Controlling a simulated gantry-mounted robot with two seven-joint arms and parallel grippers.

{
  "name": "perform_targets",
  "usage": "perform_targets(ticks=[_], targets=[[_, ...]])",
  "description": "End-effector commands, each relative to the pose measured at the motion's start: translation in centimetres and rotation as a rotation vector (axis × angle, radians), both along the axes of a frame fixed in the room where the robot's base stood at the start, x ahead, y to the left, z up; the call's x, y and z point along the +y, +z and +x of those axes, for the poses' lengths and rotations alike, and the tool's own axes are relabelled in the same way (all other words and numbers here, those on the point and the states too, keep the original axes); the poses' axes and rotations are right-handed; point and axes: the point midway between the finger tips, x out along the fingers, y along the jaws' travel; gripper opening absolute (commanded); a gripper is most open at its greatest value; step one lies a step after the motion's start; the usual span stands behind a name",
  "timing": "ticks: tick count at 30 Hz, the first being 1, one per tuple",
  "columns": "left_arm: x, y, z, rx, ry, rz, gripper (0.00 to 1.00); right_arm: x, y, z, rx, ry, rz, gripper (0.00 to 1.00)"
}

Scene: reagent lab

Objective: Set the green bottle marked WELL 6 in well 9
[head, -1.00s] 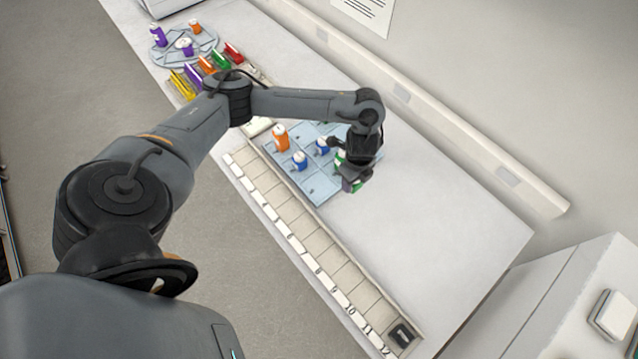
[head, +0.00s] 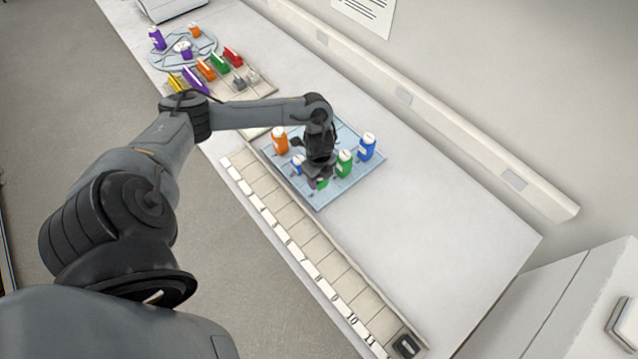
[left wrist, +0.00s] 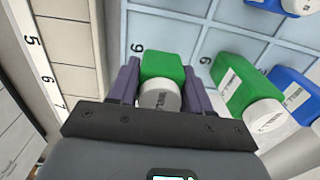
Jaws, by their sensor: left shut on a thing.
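My left gripper (head: 319,182) is shut on a green bottle with a white cap. In the left wrist view this held bottle (left wrist: 163,68) sits between the two fingers (left wrist: 160,85); the lettering on its cap is too small to read surely. In the head view only a bit of its green (head: 322,184) shows below the gripper, at the front part of the blue tray. A second green bottle (head: 344,163) stands on the tray, right of the gripper; it also shows in the left wrist view (left wrist: 240,90). Well 9 (head: 352,285) in the numbered strip looks empty. My right gripper is not in view.
Blue bottles (head: 367,146) and an orange bottle (head: 279,141) stand on the blue tray (head: 318,204), close around the gripper. The numbered strip (head: 290,225) runs along the front, with a dark block (head: 406,346) at its near end. The bench at right is clear.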

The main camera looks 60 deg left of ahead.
Motion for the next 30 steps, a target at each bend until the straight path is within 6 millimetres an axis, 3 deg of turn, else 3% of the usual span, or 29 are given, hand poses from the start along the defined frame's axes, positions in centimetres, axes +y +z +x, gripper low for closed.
perform_targets(ticks=[9,21,22,26,30], targets=[[-0.1,-3.6,-0.1,0.003,0.001,-0.001,0.19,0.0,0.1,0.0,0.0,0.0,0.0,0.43],[-0.1,-4.1,0.0,0.001,0.0,0.0,0.19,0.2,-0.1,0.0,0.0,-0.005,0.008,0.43],[-0.1,-4.0,0.0,0.001,0.0,0.0,0.53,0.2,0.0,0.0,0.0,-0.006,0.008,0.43],[-0.1,-3.9,0.0,0.001,0.0,0.0,0.73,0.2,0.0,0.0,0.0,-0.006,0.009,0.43],[-0.1,-3.9,0.0,0.001,0.0,0.0,0.74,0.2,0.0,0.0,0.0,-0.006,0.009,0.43]])
